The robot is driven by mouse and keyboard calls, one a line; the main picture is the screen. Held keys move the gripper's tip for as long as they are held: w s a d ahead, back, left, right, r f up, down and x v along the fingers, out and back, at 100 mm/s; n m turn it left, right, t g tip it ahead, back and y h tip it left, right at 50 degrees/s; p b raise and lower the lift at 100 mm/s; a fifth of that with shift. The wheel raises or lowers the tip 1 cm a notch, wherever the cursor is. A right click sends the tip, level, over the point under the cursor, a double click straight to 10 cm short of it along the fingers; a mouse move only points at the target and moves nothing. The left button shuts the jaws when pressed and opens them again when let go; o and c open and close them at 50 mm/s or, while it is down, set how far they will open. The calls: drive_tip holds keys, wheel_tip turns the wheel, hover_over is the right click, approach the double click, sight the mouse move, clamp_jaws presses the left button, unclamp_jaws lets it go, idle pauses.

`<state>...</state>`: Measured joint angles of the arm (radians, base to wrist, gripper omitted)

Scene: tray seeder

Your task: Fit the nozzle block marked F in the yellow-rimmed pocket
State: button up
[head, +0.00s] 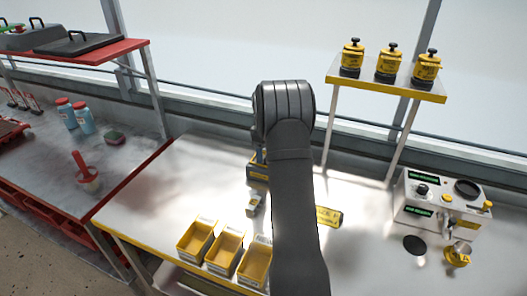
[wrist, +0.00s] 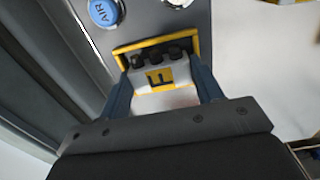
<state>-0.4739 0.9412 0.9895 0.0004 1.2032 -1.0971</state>
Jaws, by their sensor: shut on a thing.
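The nozzle block marked F (wrist: 158,94) is white with a yellow label and a row of black nozzles at its far end. My gripper (wrist: 163,84) is shut on it, one blue finger on each side. The yellow-rimmed pocket (wrist: 126,47) is in a dark grey panel straight ahead in the wrist view. The nozzles overlap the pocket's opening, within its rim. I cannot tell how deep they sit. In the head view my arm hides the block and the pocket, and only part of the machine (head: 258,172) shows beside it.
A blue AIR button (wrist: 103,12) is on the panel near the pocket. A small block (head: 253,205) lies on the bench behind yellow bins (head: 196,240). A yellow sign (head: 329,217) is right of my arm. A control box (head: 440,201) stands further right.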

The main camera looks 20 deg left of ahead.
drive_tip(key=shift+s+d+f, duration=0.1)
drive_tip(key=shift+s+f, duration=0.1)
drive_tip(key=shift+f, duration=0.65)
drive_tip(key=o, duration=1.1)
drive_tip(key=shift+o, duration=0.2)
wheel_tip(320, 180, up, 19)
drive_tip(key=shift+w, duration=0.25)
wheel_tip(320, 180, down, 19)
drive_tip(key=shift+s+r, duration=0.1)
drive_tip(key=shift+s, duration=0.05)
